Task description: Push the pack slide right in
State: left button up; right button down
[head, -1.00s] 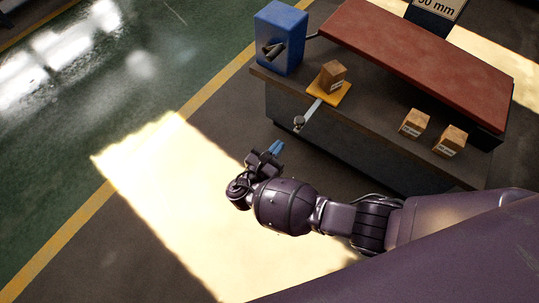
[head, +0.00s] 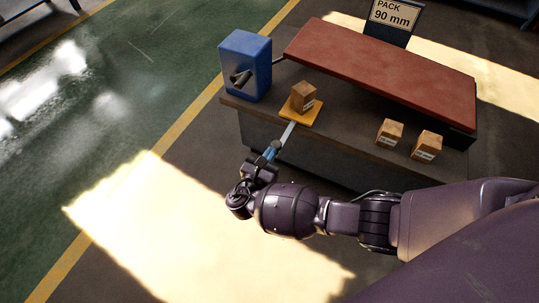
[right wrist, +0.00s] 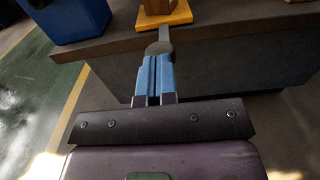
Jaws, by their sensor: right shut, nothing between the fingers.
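The pack slide is an orange plate (head: 314,116) on the bench with a grey rod (head: 289,131) sticking out past the bench's front edge to a round knob (head: 277,145). A cardboard pack (head: 303,96) stands on the plate. My right gripper (head: 270,152) is shut and empty, its blue fingertips at the knob. In the right wrist view the blue fingers (right wrist: 154,72) lie side by side, pointing at the knob (right wrist: 159,48), with the rod (right wrist: 165,34) and orange plate (right wrist: 172,18) beyond. I cannot tell whether they touch the knob. My left gripper is out of view.
A blue box with a dark lever (head: 245,65) stands at the bench's left end. A long red slab (head: 385,68) runs along the back, with a "PACK 90 mm" sign (head: 393,14) behind. Two cartons (head: 390,132) (head: 427,145) sit at right. Floor before the bench is clear.

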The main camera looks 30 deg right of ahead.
aim_at(293, 121)
jog(key=x, duration=1.7)
jog(key=shift+b, duration=0.4)
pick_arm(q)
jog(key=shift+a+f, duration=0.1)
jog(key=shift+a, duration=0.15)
pick_arm(e)
jog(key=shift+a, duration=0.1)
